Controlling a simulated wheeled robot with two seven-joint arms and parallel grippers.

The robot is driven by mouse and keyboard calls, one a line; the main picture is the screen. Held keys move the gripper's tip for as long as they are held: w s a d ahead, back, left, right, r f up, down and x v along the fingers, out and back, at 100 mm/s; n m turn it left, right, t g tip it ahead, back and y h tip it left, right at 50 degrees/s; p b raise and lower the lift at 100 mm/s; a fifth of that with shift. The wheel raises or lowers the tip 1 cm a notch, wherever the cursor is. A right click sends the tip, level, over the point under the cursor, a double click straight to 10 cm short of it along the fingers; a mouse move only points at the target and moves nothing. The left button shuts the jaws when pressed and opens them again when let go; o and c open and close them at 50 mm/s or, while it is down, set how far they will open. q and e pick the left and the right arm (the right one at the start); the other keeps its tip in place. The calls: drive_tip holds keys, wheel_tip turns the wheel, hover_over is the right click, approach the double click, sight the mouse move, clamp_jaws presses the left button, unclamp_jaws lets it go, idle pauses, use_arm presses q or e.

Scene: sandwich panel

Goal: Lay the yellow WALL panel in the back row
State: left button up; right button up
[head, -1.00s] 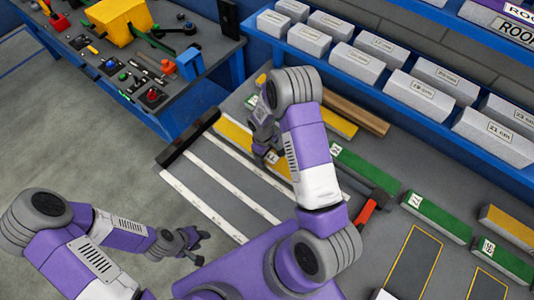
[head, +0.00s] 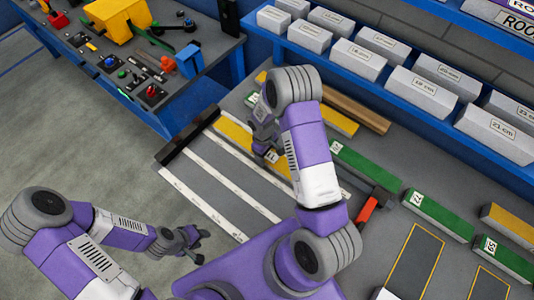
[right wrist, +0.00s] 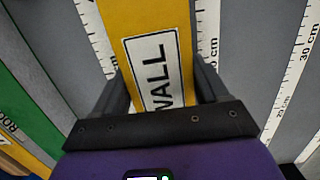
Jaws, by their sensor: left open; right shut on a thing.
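The yellow WALL panel (right wrist: 146,22) lies lengthwise between two white ruler strips in the right wrist view, its label facing up. In the head view it shows (head: 232,133) in the back row of the ruled tray (head: 178,158), near the dark end stop. My right gripper (right wrist: 160,88) is shut on the panel, one finger on each side of its label. In the head view this gripper (head: 268,148) is partly hidden by my forearm. I cannot tell whether the panel rests fully on the tray floor. My left gripper (head: 190,242) is open and empty, in front of the tray.
A yellow panel (head: 341,121) and a brown bar (head: 355,109) lie behind the tray. Green panels (head: 437,214) lie to the right, near a red-handled tool (head: 368,208). Labelled grey blocks (head: 357,61) line the blue shelf. The tray's nearer rows look empty.

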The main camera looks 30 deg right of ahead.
drive_tip(key=o, duration=1.2)
drive_tip(key=shift+o, duration=0.2)
drive_tip(key=shift+w+a+r+p, duration=0.1)
drive_tip(key=shift+w+r+p, duration=0.1)
drive_tip(key=shift+r, duration=1.7)
drive_tip(key=shift+w+a+r+p, duration=0.1)
drive_tip(key=shift+w+r, duration=0.1)
drive_tip(key=shift+r, duration=1.65)
